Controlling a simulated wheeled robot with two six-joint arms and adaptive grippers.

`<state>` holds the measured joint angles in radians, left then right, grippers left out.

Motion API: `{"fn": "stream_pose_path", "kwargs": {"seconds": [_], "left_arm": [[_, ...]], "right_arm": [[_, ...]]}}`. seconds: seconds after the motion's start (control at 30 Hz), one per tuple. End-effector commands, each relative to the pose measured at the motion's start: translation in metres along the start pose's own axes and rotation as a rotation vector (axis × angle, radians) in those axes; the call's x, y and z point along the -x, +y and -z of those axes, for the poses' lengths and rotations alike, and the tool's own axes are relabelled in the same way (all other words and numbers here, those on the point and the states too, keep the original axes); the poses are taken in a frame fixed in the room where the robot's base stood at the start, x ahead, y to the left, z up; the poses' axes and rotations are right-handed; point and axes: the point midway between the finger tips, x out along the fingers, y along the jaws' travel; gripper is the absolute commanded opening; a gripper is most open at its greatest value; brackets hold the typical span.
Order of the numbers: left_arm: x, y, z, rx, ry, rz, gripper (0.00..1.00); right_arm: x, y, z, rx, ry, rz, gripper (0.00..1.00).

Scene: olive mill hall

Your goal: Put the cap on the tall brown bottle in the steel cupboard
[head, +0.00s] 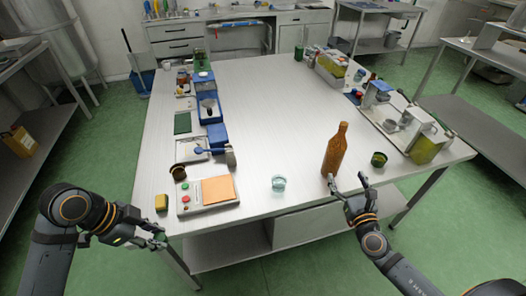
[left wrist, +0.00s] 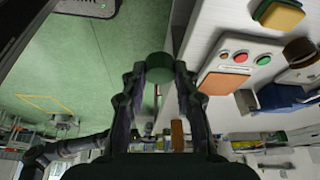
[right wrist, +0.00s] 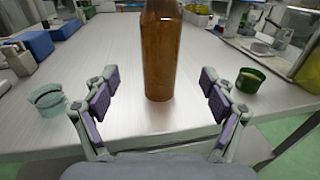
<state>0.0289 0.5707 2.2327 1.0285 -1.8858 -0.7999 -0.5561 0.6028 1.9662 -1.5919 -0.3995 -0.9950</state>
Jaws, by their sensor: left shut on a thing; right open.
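The tall brown bottle (head: 335,152) stands upright on the steel table near its front edge; its lower body shows in the right wrist view (right wrist: 160,55). My right gripper (head: 332,182) is open just in front of the bottle, with one finger to each side of it in the right wrist view (right wrist: 158,88); neither finger visibly touches it. My left gripper (head: 158,240) is off the table's front left corner, shut on a dark green round piece, seemingly the cap (left wrist: 159,64). The bottle's top is small in the head view. I cannot identify the steel cupboard for certain.
A clear glass jar (head: 278,183) is left of the bottle, a green cup (head: 379,160) right of it. A control box (head: 207,208) and yellow block (head: 161,202) are near the left corner. Trays and equipment line both sides; the table's middle is clear.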

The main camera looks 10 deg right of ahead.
Motion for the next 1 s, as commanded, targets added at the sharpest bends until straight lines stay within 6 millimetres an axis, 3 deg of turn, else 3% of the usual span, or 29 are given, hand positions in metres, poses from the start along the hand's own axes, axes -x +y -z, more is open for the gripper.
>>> {"fn": "stream_pose_path", "kwargs": {"seconds": [0.73,0.87,1.0], "left_arm": [[0.000,0.000,0.000,0.000,0.000,0.000,0.18],[0.000,0.000,0.000,0.000,0.000,0.000,0.18],[0.000,0.000,0.000,0.000,0.000,0.000,0.18]], "right_arm": [[0.003,-0.003,0.004,-0.014,0.008,0.008,0.84],[0.005,-0.023,0.040,-0.136,0.082,0.071,0.84],[0.018,-0.057,0.112,-0.395,0.209,0.212,0.84]]}}
